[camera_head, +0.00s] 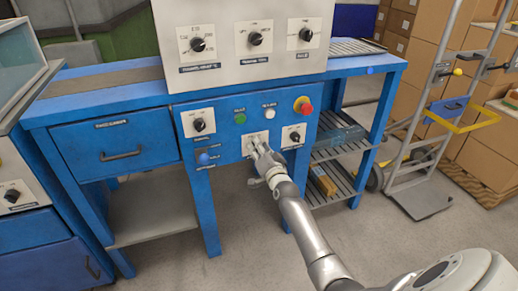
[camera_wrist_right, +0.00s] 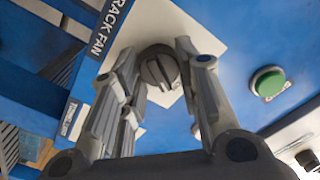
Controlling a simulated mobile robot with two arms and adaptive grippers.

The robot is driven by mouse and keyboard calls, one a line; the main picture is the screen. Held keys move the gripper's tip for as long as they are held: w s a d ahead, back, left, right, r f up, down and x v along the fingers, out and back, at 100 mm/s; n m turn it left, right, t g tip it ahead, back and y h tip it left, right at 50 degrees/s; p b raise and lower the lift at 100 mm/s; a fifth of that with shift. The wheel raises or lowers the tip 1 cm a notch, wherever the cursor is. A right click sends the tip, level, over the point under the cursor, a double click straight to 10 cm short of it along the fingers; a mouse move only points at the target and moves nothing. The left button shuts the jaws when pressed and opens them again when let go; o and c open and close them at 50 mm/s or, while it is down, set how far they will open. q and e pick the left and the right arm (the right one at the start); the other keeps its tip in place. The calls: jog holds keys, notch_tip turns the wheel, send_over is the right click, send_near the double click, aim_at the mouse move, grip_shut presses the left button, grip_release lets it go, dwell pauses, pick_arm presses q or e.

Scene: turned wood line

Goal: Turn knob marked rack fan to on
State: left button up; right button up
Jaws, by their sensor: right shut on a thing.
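The rack fan knob (camera_wrist_right: 160,68) is a dark grey round knob with a raised grip bar on a white plate (camera_wrist_right: 172,30). Its RACK FAN label (camera_wrist_right: 108,28) shows beside the plate in the right wrist view. In the head view the plate (camera_head: 247,139) is on the blue panel's lower middle, and my gripper mostly hides the knob. My right gripper (camera_head: 258,150) reaches it from the front; its fingers (camera_wrist_right: 158,80) are closed on the knob's two sides. The knob's setting marks cannot be read. My left gripper is not in view.
A green button (camera_head: 240,118), a white button (camera_head: 269,113) and a red stop button (camera_head: 303,105) sit above. Knobs flank it at left (camera_head: 199,125) and right (camera_head: 294,136). A hand truck (camera_head: 425,150) and cartons stand at right.

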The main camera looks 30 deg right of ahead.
jog(key=o, duration=1)
jog(key=v, duration=1.2)
jog(key=shift+f, duration=0.1)
